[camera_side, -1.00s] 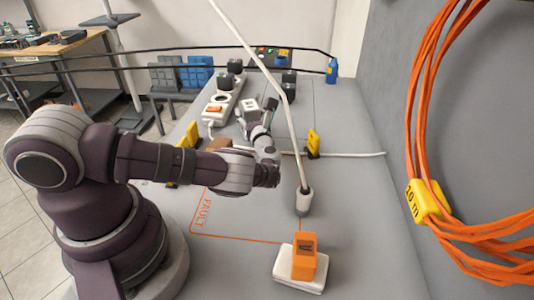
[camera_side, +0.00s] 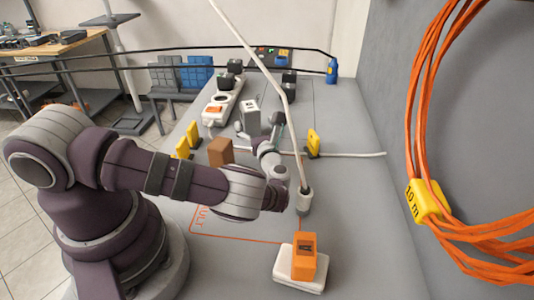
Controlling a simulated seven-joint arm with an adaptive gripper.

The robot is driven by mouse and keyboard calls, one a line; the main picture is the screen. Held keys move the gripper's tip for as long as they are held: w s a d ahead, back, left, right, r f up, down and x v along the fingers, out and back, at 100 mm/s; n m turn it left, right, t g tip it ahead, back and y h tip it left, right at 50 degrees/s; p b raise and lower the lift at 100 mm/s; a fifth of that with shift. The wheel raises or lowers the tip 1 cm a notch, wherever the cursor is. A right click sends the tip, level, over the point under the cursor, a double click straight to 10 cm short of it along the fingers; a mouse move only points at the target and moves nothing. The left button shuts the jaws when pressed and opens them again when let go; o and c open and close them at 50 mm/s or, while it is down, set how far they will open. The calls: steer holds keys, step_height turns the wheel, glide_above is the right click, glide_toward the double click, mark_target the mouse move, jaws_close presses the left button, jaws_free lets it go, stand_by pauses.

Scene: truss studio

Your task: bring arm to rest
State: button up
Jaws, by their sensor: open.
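My arm reaches across the grey bench from the left. My gripper (camera_side: 260,126) is open over the middle of the bench, its fingers spread and pointing away from the camera. A pale grey box with a dark mark (camera_side: 251,112) shows right by the fingers. I cannot tell whether it touches them.
An orange block (camera_side: 305,257) stands on a white base in front. A white cable rises from a round socket (camera_side: 304,202). Yellow clips (camera_side: 313,142), a brown block (camera_side: 220,151) and a power strip (camera_side: 222,106) surround the gripper. Orange cable coils (camera_side: 425,110) hang at right.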

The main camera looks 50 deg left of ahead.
steer(key=shift+v, duration=0.9)
steer(key=n+g, duration=0.1)
steer(key=n+g+h, duration=0.1)
steer(key=shift+s+d+r+n, duration=0.1)
steer(key=shift+r+n, duration=0.1)
steer(key=shift+n, duration=0.2)
steer(key=n+h, duration=0.1)
steer(key=n+g+h, duration=0.1)
steer(key=n, duration=0.1)
steer(key=s+d+n+g+h, duration=0.1)
steer(key=shift+r+n+h, duration=0.3)
steer(key=shift+r, duration=0.05)
steer(key=s+d+r+n+t+h, duration=0.1)
steer(key=s+d+r+n+h, duration=0.4)
steer(key=s+r+n+h, duration=0.1)
steer(key=s+d+r+n+t+h, duration=0.1)
steer(key=s+d+r+n+h, duration=0.5)
steer(key=s+r+n, duration=0.3)
steer(key=shift+s+r+t, duration=0.15)
steer(key=shift+s+t, duration=0.15)
